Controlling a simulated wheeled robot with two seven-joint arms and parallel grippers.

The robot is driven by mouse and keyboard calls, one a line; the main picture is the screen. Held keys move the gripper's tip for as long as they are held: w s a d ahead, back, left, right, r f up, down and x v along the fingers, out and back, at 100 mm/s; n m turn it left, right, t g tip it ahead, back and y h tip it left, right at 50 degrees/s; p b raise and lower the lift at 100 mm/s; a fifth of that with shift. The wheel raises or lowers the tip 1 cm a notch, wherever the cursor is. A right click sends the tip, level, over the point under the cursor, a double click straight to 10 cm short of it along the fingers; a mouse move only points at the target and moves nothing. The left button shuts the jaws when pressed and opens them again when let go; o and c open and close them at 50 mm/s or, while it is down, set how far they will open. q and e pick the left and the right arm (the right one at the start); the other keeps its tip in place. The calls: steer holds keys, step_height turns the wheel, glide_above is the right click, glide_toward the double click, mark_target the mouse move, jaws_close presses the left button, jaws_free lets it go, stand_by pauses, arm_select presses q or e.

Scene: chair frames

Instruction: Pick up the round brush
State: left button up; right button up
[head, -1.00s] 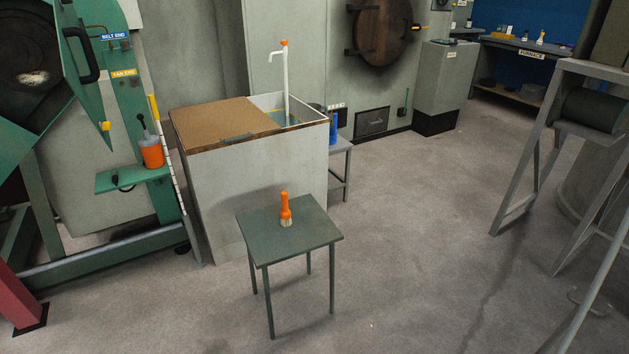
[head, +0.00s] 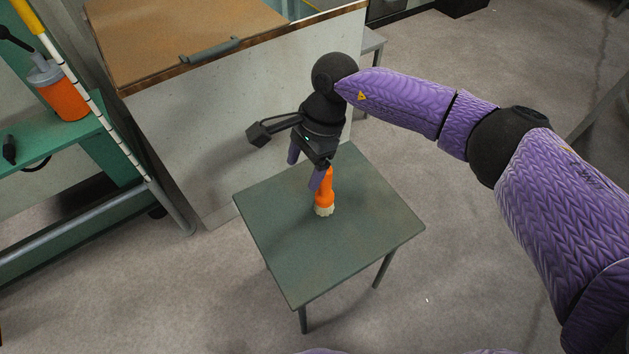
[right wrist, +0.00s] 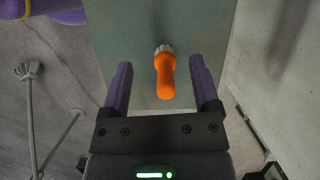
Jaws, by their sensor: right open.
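The round brush (head: 325,196) stands upright on its pale bristles on the green-grey stool (head: 340,265), with its orange handle up. My right gripper (head: 304,168) is above the stool, close to the brush handle, and partly covers the handle's top in the head view. In the right wrist view, the brush (right wrist: 165,77) shows between the two purple fingers of my right gripper (right wrist: 163,88). The fingers are wide apart and there is a gap on each side of the handle. My left gripper is not in view.
A pale cabinet (head: 220,140) with a brown board (head: 175,35) on top stands just behind the stool. A green machine frame with a shelf (head: 75,155) and an orange container (head: 62,95) is at the left. The floor in front is clear.

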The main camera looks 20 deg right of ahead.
mark_target(325, 179)
steer(key=d+h, duration=0.1)
steer(key=w+d+n+h, duration=0.1)
steer(key=d, duration=0.1)
steer(key=w+d+r+n+t+h, duration=0.1)
steer(key=shift+d+b, duration=0.3)
steer(key=shift+b, duration=0.05)
steer(key=f+b, duration=0.1)
steer(key=f, duration=0.2)
steer(key=f+b, duration=0.2)
steer(key=f, duration=0.1)
steer(key=f+b, duration=0.2)
steer(key=f, duration=0.1)
steer(key=shift+s+a, duration=0.1)
steer(key=shift+s, duration=0.15)
steer(key=shift+w+f, duration=0.1)
steer(key=shift+f, duration=0.15)
steer(key=shift+r, duration=0.25)
steer(key=shift+c, duration=1.5)
steer(key=c, duration=0.7)
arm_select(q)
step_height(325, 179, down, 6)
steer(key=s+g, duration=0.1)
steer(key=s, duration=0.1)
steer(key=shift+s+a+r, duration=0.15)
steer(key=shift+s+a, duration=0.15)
arm_select(e)
jaws_close()
